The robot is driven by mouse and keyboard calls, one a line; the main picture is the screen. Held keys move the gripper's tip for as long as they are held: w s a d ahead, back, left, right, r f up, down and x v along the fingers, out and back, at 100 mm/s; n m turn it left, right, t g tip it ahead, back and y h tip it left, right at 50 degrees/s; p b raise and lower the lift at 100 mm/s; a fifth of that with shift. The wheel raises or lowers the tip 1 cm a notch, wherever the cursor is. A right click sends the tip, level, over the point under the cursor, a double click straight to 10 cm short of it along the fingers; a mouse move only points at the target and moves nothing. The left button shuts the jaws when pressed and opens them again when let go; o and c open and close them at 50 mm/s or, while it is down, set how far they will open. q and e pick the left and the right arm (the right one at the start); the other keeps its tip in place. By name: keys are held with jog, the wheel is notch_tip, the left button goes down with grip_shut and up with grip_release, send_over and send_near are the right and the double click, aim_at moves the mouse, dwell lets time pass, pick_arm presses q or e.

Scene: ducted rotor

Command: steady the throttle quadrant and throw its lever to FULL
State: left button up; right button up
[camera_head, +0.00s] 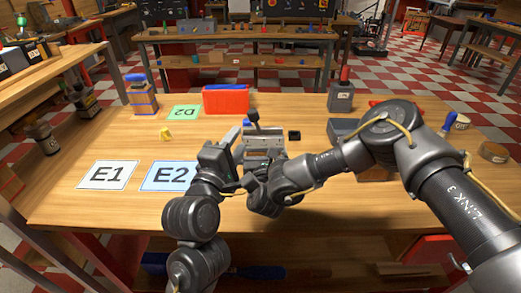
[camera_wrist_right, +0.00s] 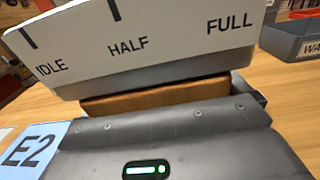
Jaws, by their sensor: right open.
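The throttle quadrant (camera_head: 264,141) is a grey block on the wooden table. Its lever (camera_head: 253,118) has a dark knob and stands up at the block's upper left. In the right wrist view its pale scale plate (camera_wrist_right: 160,45) reads IDLE, HALF, FULL from left to right; the lever is not seen there. My left gripper (camera_head: 226,160) is at the quadrant's left side; its fingertips are too unclear to tell contact or closure. My right gripper (camera_head: 258,184) is open, just in front of the quadrant and partly hidden by its own wrist.
Cards E1 (camera_head: 108,175), E2 (camera_head: 167,175) and green D2 (camera_head: 184,112) lie left. A grey box (camera_head: 341,97) stands back right. A grey bin (camera_wrist_right: 293,42) is right of the quadrant.

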jog(key=c, duration=1.1)
jog(key=shift+o, duration=0.2)
